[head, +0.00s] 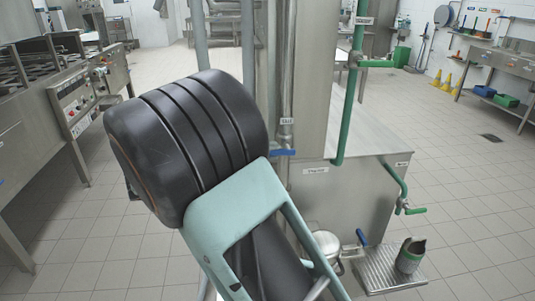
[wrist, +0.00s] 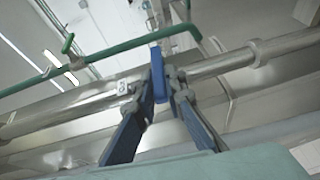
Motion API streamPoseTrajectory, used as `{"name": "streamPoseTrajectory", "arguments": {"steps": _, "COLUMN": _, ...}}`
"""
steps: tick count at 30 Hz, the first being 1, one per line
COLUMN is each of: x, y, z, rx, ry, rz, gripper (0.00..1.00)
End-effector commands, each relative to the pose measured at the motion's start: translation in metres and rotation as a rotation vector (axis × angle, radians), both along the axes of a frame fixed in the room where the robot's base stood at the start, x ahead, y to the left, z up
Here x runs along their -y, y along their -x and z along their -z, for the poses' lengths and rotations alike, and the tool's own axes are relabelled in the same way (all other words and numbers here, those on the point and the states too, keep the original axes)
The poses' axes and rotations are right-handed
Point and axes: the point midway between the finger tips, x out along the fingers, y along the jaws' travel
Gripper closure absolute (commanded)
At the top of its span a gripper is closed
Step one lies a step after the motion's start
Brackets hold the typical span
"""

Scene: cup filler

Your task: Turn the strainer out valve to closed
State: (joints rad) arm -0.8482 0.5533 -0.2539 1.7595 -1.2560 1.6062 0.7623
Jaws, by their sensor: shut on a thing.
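A blue lever handle (wrist: 157,60) sits on a steel pipe (wrist: 225,62) in the wrist view, with a small white label (wrist: 123,87) beside it. The lever lies roughly crosswise to the pipe. My gripper (wrist: 165,78) is shut on the lever, with its dark fingers on either side. In the head view a matching blue handle (head: 283,152) stands out crosswise on a vertical steel pipe (head: 290,60), under a small label (head: 286,121) that I cannot read clearly. My gripper is hidden behind my arm in that view.
A green pipe with a green handle (head: 376,63) runs close to the right of the steel pipe. Tiled floor is free at the right.

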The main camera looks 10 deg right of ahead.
Motion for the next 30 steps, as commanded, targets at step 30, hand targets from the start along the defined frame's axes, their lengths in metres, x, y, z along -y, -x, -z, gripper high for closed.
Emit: {"name": "streamPoseTrajectory", "arguments": {"steps": 30, "x": 0.0011, "y": 0.0007, "z": 0.0063, "rx": -0.003, "ry": 0.103, "rz": 0.004, "gripper": 0.72}}
